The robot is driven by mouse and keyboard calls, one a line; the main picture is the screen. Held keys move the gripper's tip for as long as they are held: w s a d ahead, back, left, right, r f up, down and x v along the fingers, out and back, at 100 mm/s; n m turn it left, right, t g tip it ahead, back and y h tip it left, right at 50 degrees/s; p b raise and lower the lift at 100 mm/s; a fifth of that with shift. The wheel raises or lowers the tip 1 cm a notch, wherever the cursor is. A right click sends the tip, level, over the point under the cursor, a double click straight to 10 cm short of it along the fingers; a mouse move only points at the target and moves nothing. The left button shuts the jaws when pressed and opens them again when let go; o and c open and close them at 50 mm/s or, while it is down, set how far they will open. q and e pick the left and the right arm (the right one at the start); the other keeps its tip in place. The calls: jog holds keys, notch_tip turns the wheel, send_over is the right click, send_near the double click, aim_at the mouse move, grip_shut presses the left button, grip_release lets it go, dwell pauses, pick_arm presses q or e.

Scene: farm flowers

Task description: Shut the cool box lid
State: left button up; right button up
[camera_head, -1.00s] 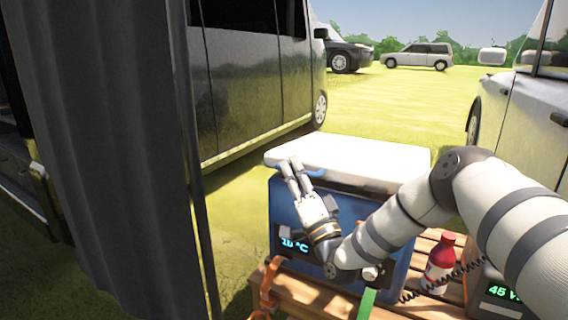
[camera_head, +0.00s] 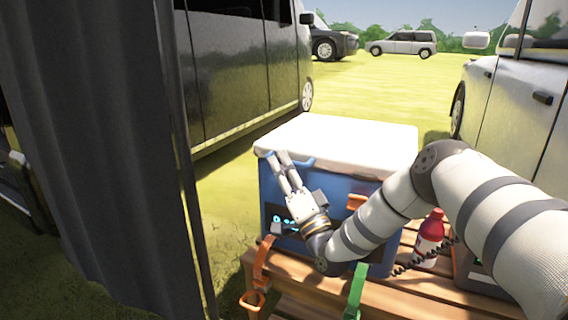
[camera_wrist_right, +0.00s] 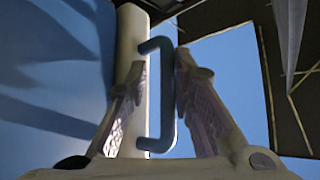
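The blue cool box (camera_head: 335,225) stands on a wooden slatted bench. Its white lid (camera_head: 340,140) lies nearly level over the box, and I see no clear gap under its front edge. A blue handle (camera_head: 297,160) sits at the lid's front left; it also shows as a C-shaped bar in the right wrist view (camera_wrist_right: 167,95). My right gripper (camera_head: 284,168) is at this handle. In the wrist view its fingers (camera_wrist_right: 158,100) are apart, one on each side of the handle bar, with space between them. My left gripper is not in view.
A red-and-white bottle (camera_head: 430,237) and a dark unit (camera_head: 480,275) stand right of the box. Orange (camera_head: 260,270) and green (camera_head: 356,290) straps hang at the bench front. A grey curtain (camera_head: 100,150) fills the left. Parked vehicles stand around on grass.

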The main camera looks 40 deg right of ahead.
jog(key=shift+d+r, duration=0.1)
jog(key=shift+r, duration=0.05)
jog(key=v, duration=1.2)
